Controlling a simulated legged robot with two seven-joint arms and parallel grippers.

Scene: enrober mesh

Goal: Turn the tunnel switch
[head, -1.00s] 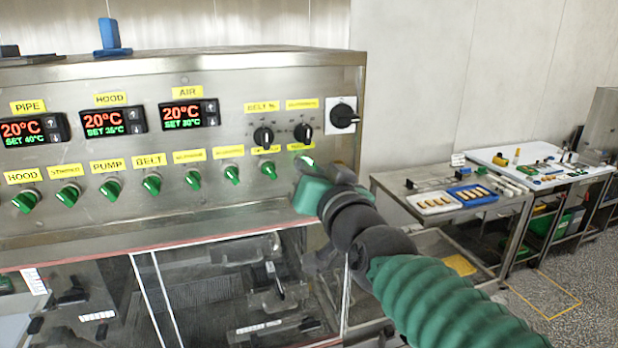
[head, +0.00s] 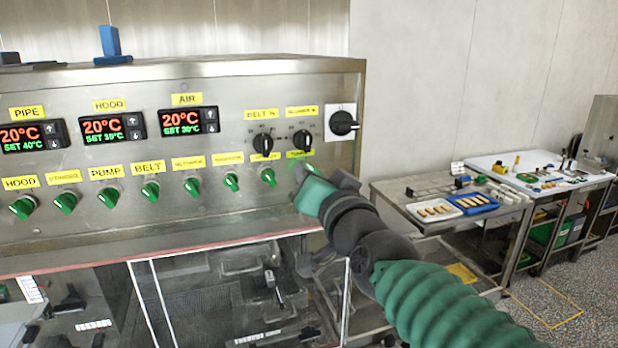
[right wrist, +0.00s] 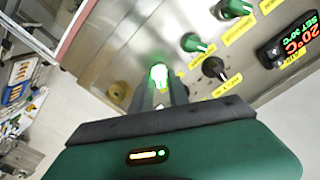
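The tunnel switch (right wrist: 158,75) glows bright green in the right wrist view, at the right end of the row of green knobs. In the head view only its glow shows beside my gripper, below a small yellow label (head: 299,154). My right gripper (head: 311,172) is at the panel, reaching in from the lower right. In the right wrist view its two narrow fingers (right wrist: 162,92) stand close together, one on each side of the lit switch. Whether they press on it cannot be told. My left gripper is out of view.
Other green knobs, such as the neighbouring one (head: 268,177), sit to the left. Two black dials (head: 263,143) and a black rotary switch (head: 343,122) are just above. A glass-fronted enclosure lies below. A steel table (head: 400,200) with trays stands right.

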